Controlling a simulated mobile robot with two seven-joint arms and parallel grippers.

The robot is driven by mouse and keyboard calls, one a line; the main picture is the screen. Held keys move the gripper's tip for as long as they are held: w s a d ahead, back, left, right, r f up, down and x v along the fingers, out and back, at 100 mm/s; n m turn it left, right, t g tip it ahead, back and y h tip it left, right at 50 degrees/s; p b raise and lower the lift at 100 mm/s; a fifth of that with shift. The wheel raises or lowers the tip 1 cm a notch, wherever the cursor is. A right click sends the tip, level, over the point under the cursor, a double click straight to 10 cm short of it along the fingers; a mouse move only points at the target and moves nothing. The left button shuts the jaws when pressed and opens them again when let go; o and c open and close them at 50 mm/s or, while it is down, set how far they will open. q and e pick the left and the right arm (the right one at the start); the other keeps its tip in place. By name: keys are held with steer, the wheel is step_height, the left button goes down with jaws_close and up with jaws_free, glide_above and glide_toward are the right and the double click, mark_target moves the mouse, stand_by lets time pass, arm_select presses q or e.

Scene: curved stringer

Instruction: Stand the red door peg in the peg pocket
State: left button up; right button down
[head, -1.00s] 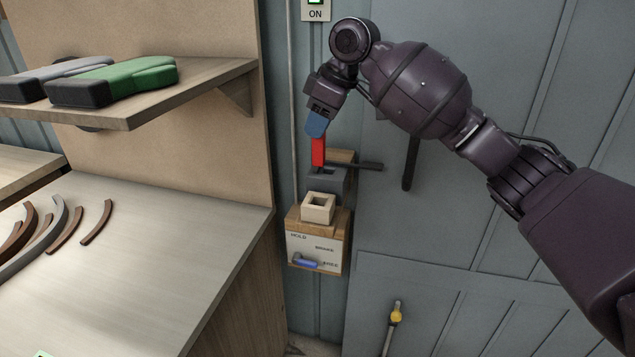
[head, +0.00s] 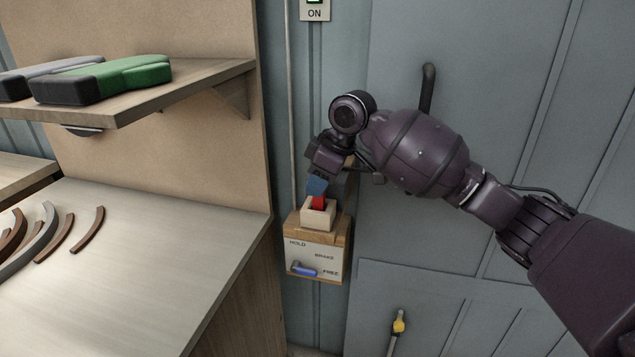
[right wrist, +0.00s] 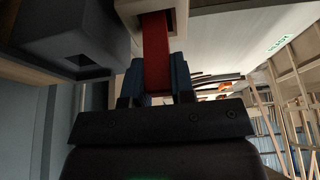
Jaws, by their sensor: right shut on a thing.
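My right gripper (head: 316,188) has blue fingertips and is shut on the red door peg (head: 319,203). The peg points down, and its lower end is inside the opening of the cream peg pocket (head: 313,222). In the right wrist view the peg (right wrist: 157,50) runs from between the blue fingers (right wrist: 156,82) into the pocket (right wrist: 128,10). The peg's lower end is hidden by the pocket walls, so I cannot tell whether it touches the bottom. My left gripper is not in view.
The pocket sits on a wooden box with a labelled front (head: 315,258) and a blue lever (head: 304,269). A dark grey block (right wrist: 70,45) is close beside it. The workbench (head: 150,250) and shelf (head: 190,90) stand left; a dark door handle (head: 428,88) is behind my arm.

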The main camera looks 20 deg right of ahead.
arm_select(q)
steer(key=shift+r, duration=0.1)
arm_select(e)
steer(key=shift+r, duration=0.15)
steer(key=c, duration=1)
jaws_free()
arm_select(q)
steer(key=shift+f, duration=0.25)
arm_select(e)
steer(key=shift+o, duration=0.2)
arm_select(q)
steer(key=p, duration=0.1)
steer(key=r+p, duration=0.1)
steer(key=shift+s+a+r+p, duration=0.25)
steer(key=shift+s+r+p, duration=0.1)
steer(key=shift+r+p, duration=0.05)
arm_select(e)
steer(key=v, duration=1.2)
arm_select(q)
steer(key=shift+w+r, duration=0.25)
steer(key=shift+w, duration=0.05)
arm_select(e)
steer(key=shift+s, duration=0.1)
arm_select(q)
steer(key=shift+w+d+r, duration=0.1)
arm_select(e)
steer(key=shift+s, duration=0.1)
